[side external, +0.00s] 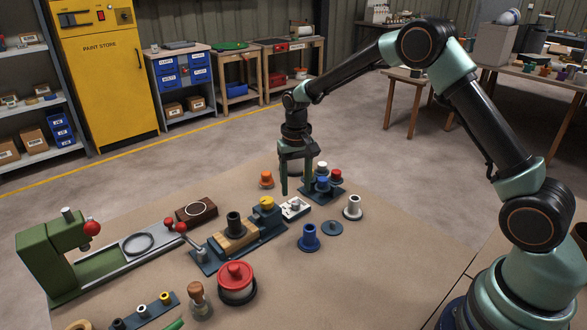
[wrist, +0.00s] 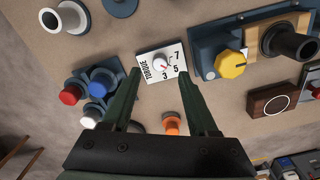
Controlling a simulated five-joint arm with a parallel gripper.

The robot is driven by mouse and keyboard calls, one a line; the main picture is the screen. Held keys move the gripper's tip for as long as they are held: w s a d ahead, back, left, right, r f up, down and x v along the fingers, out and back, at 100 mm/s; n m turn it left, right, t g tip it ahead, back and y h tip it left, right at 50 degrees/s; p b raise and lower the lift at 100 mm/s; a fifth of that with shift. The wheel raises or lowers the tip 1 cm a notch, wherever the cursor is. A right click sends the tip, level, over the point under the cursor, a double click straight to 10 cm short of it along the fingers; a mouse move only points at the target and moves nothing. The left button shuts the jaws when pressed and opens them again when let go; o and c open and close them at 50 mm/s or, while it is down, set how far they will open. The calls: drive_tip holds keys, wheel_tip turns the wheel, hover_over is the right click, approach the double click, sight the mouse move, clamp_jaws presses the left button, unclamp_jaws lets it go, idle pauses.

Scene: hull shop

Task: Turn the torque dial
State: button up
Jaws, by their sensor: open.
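The torque dial is a small round white knob with a red pointer mark (wrist: 162,64) on a white plate (wrist: 147,71) lettered TORQUE, with the numbers 3, 5 and 7. In the side view the dial plate (side external: 295,209) lies on the bench beside the blue fixture with the yellow knob. My gripper (side external: 296,188) points down above the bench near the plate. In the wrist view its two dark fingers (wrist: 160,82) are open and apart, with the plate between and beyond their tips. Nothing is held. I cannot tell the exact height above the dial.
A blue fixture with a yellow knob (wrist: 231,64) stands close beside the plate. A holder with red, blue and white pegs (wrist: 103,80) is on the other side. An orange peg (wrist: 172,124) stands nearby.

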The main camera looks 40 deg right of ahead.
sight(296, 202)
drive_tip(key=shift+f, duration=2.4)
clamp_jaws()
